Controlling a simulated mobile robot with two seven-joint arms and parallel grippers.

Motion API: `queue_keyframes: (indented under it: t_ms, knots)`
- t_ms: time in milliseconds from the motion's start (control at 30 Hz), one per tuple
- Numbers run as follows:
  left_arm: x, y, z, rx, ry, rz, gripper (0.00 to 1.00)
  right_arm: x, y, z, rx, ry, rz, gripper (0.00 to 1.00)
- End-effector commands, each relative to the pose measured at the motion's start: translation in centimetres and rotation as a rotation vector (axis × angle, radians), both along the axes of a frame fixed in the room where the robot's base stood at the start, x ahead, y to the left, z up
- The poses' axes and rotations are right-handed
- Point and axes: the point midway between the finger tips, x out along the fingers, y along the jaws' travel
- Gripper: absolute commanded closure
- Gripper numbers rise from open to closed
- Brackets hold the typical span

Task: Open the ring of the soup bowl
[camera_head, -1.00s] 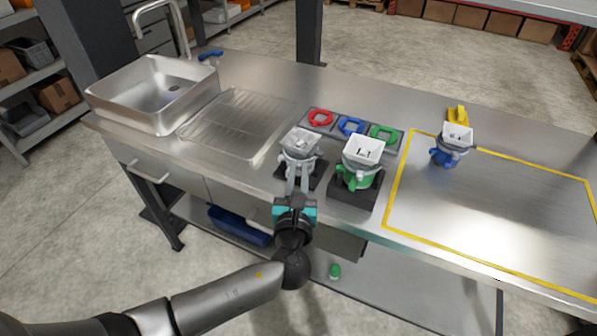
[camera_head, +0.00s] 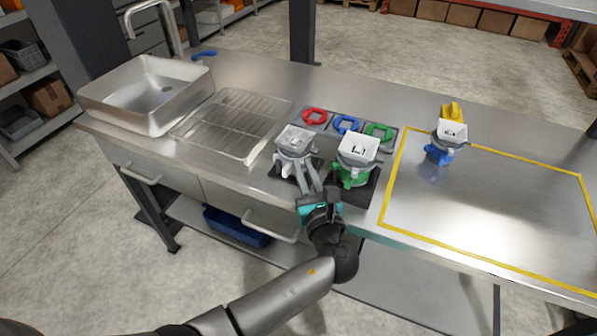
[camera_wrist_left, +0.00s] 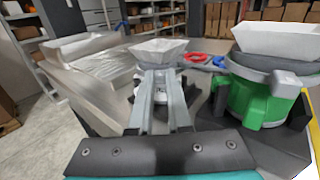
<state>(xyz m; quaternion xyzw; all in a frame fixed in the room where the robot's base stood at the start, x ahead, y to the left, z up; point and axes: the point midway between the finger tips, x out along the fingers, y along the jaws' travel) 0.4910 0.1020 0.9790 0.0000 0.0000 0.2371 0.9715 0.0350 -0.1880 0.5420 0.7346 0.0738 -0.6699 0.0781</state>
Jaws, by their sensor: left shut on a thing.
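A grey unit (camera_head: 295,147) with a square white bowl on top stands on a dark base near the table's front edge. It also shows in the wrist view, where its white bowl (camera_wrist_left: 158,50) rises just beyond the fingers. My left gripper (camera_head: 304,172) reaches it from the front and is shut on its grey ring handle (camera_wrist_left: 158,88), which the fingers partly hide. A green unit (camera_head: 356,160) with a white bowl stands just to the right, also at the right in the wrist view (camera_wrist_left: 262,98). My right gripper is not in view.
Red (camera_head: 314,116), blue (camera_head: 346,124) and green (camera_head: 380,132) rings lie on a tray behind. A blue unit (camera_head: 445,142) stands by a yellow part (camera_head: 452,111). A drying rack (camera_head: 232,122) and sink (camera_head: 148,95) are left. The yellow-taped area (camera_head: 480,210) is mostly clear.

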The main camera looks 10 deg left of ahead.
Motion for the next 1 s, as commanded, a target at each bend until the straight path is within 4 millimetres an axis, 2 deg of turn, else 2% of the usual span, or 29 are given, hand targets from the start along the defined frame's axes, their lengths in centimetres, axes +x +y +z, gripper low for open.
queue_keyframes:
  t_ms: [300, 700, 733, 1000]
  knots:
    - [0.7, -1.1, -0.1, -0.001, 0.0, 0.16, 1.0, 0.0, 0.0, -1.6, 0.0, 0.0, 0.0, 0.5]
    - [0.7, -1.2, 0.1, 0.0, -0.001, 0.179, 1.0, 0.0, 0.0, -1.6, 0.0, 0.0, 0.0, 0.5]
    - [0.7, -1.2, 0.1, 0.0, -0.001, 0.179, 0.82, 0.0, 0.0, -1.6, 0.0, 0.0, 0.0, 0.5]
    - [0.7, -1.2, 0.1, 0.0, -0.001, 0.177, 0.53, 0.0, 0.0, -1.6, 0.0, 0.0, 0.0, 0.5]
